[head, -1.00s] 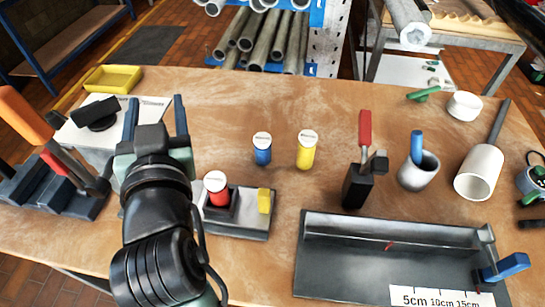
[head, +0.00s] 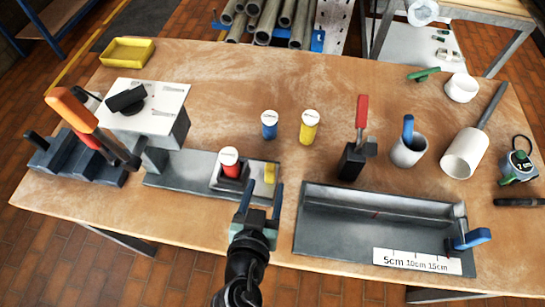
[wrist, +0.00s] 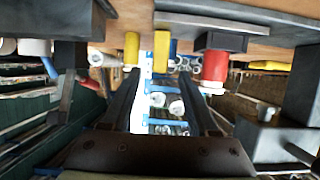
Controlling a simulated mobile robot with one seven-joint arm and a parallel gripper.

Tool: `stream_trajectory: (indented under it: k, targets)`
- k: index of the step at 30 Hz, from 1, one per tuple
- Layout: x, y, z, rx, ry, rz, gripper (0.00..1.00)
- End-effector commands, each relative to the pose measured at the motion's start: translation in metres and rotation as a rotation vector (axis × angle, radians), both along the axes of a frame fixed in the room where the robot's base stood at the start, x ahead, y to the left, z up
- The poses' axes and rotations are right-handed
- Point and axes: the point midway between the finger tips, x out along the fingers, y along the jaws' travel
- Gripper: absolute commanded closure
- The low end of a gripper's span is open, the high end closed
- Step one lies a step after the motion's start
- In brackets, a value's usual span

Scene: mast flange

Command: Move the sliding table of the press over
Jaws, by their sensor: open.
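The sliding table (head: 218,184) of the press is a dark plate on a long grey bed (head: 172,172), at the bed's right part. It carries a red cylinder with a white top (head: 230,162) and an upright yellow tab (head: 269,173). My gripper (head: 263,190) is open and empty, just in front of the tab. In the wrist view the tab (wrist: 161,50) shows between the two fingers (wrist: 159,78), which look apart from it. The red cylinder (wrist: 213,72) hangs inverted at right there. My fingers hide part of the bed's right end.
Blue (head: 269,126) and yellow (head: 309,128) cylinders stand behind. A grey tray (head: 375,222) lies close on the right. The bench between the cylinders and yellow bin (head: 127,52) is clear.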

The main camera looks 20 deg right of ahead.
Motion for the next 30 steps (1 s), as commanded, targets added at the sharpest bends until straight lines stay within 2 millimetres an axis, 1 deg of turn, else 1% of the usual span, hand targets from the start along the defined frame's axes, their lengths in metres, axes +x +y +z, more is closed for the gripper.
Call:
stream_trajectory:
  k: [1, 6, 12, 15, 21, 30]
  targets:
    - [0.008, -0.005, -0.001, -0.002, 0.0, -0.001, 0.4]
    - [0.033, -0.021, -0.014, 0.0, -0.001, -0.001, 0.4]
    - [0.058, -0.038, -0.027, 0.001, -0.001, 0.0, 0.4]
    - [0.068, -0.044, -0.032, 0.0, 0.0, 0.0, 0.4]
    - [0.077, -0.051, -0.037, 0.0, 0.0, 0.001, 0.4]
    - [0.079, -0.053, -0.039, 0.0, 0.0, 0.001, 0.4]
